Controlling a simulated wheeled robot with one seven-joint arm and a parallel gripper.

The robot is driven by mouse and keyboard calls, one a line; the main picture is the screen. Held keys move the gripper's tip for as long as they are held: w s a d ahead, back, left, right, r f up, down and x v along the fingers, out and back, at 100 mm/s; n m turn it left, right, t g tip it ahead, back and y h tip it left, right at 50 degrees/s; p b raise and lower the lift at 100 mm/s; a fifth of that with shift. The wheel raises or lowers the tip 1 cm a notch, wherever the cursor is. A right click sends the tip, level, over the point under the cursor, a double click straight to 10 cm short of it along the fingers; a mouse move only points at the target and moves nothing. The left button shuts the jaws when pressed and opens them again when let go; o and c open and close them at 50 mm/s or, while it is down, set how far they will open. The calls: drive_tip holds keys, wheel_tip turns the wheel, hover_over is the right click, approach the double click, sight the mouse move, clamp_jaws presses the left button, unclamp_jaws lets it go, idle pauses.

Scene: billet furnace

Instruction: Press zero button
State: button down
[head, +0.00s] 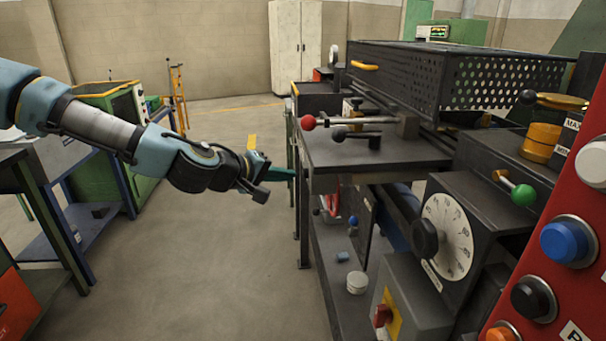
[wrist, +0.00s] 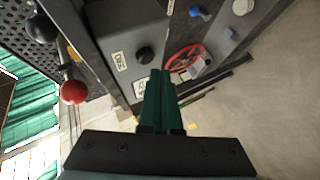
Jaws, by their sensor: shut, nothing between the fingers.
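My gripper (head: 284,173) has green fingers pointing right, toward the side of the dark machine bench. In the wrist view its fingers (wrist: 160,74) are together and hold nothing. Just beyond the fingertips there, a grey box carries a round black button (wrist: 145,55). A small white label (wrist: 118,61) lies left of the button and another label (wrist: 140,88) is below it, partly behind the fingers. Their lettering is too small to read surely, so I cannot tell whether this is the zero button. The fingertips appear close below the button; contact is not clear.
A red ball lever (wrist: 73,92) and a red handwheel (wrist: 186,57) flank the grey box. The dark bench (head: 370,152) carries a perforated guard (head: 450,80). A red panel with coloured buttons (head: 565,243) is at right. The floor (head: 225,250) is clear.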

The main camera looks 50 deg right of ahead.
drive_tip(key=shift+s+d, duration=0.1)
drive_tip(key=shift+d, duration=0.05)
drive_tip(key=shift+s+d, duration=0.2)
idle(0.3)
drive_tip(key=shift+s+d, duration=0.3)
drive_tip(key=shift+d, duration=0.1)
idle(0.9)
drive_tip(key=shift+w+a, duration=0.55)
drive_tip(key=shift+a, duration=0.2)
drive_tip(key=shift+w+a+p, duration=0.3)
drive_tip(key=shift+w+a, duration=0.5)
drive_tip(key=shift+a, duration=0.2)
drive_tip(key=shift+w+a+p, duration=0.3)
drive_tip(key=shift+w+a, duration=0.5)
drive_tip(key=shift+a, duration=0.15)
